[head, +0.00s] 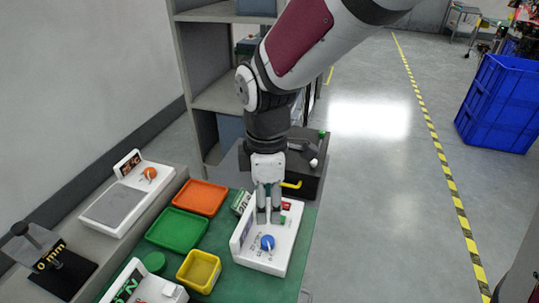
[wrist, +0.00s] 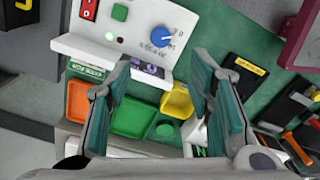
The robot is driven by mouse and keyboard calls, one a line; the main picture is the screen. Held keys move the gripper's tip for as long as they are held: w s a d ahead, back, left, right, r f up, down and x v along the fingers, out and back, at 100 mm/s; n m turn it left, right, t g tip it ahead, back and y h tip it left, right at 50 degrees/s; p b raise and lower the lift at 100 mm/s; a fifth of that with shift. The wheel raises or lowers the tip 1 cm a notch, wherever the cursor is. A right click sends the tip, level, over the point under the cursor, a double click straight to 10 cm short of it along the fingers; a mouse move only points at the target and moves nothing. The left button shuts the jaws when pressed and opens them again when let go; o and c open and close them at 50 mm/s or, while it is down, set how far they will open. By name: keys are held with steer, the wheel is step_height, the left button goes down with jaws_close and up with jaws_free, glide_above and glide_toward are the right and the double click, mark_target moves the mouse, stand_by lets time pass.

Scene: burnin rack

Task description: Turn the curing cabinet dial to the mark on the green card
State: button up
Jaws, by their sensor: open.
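A blue dial (head: 267,242) with printed marks sits on a white control panel (head: 262,260) on the green mat. The dial also shows in the wrist view (wrist: 162,37), with marks around it too small to read surely. My gripper (head: 268,208) is open and empty, pointing down over the panel, behind the dial in the head view. In the wrist view its two fingers (wrist: 162,68) stand apart, and the dial lies beyond their tips. A green card (head: 241,202) with white lettering stands beside the panel and shows in the wrist view (wrist: 86,70); its text is not clear.
The panel carries a red switch (wrist: 88,9) and green button (wrist: 120,12). Orange (head: 200,197), green (head: 178,230) and yellow (head: 199,270) trays lie left. A white device with an orange knob (head: 150,173) stands far left. A dark box with yellow handle (head: 291,184) is behind.

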mark_target(268, 240)
step_height(268, 240, down, 13)
steer(key=shift+f+b, duration=0.1)
steer(key=shift+b, duration=0.4)
jaws_close()
